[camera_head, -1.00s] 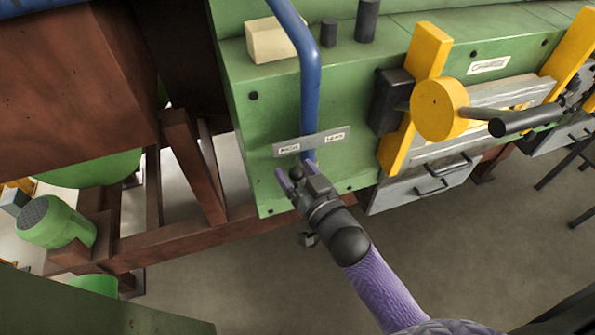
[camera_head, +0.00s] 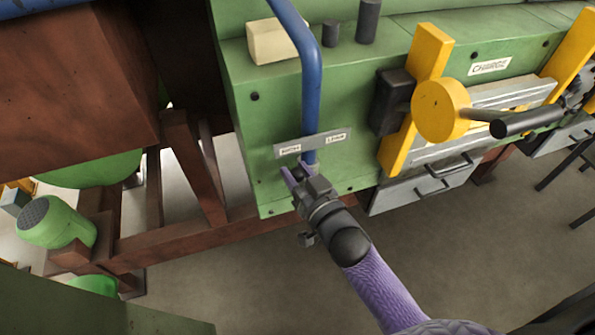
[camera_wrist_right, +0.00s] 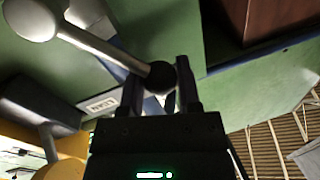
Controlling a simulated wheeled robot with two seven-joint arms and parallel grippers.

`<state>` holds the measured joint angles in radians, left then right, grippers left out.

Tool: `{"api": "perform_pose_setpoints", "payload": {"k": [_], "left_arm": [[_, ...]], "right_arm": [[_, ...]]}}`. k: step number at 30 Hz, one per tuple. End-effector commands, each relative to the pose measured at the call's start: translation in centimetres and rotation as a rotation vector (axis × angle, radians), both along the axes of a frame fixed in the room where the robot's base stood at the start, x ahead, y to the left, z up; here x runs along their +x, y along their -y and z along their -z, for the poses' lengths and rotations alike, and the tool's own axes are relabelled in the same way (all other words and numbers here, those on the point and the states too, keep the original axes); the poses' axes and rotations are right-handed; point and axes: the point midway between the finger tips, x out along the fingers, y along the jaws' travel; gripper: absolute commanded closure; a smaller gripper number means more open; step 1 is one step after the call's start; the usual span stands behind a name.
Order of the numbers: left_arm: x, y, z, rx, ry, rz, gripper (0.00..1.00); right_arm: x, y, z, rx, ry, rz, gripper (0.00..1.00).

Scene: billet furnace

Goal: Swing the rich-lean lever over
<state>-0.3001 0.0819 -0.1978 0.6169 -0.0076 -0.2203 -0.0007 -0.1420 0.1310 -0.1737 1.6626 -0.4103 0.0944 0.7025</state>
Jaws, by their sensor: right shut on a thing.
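The rich-lean lever shows in the right wrist view as a pale metal rod (camera_wrist_right: 104,48) running from a round hub to a black ball knob (camera_wrist_right: 161,77). My right gripper (camera_wrist_right: 160,88) is shut on that knob, one finger on each side. In the head view my right gripper (camera_head: 294,170) is at the green panel's front, just below the grey label plate (camera_head: 313,144) with its two white labels. The gripper mostly hides the lever there. My left gripper is not in view.
To the right are a yellow bar and disc (camera_head: 438,108) with a black handle (camera_head: 527,121), above a grey drawer (camera_head: 420,190). Brown framework (camera_head: 185,165) stands at left. The floor below the panel is clear.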

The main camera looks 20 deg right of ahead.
Motion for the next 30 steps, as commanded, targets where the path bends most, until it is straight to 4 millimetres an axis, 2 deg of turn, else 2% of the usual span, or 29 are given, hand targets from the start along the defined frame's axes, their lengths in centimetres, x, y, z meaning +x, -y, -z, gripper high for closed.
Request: {"api": "perform_pose_setpoints", "payload": {"k": [30], "left_arm": [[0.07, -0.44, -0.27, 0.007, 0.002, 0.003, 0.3]], "right_arm": [[0.05, 0.28, -0.31, 0.035, 0.002, 0.0, 1.0]]}}
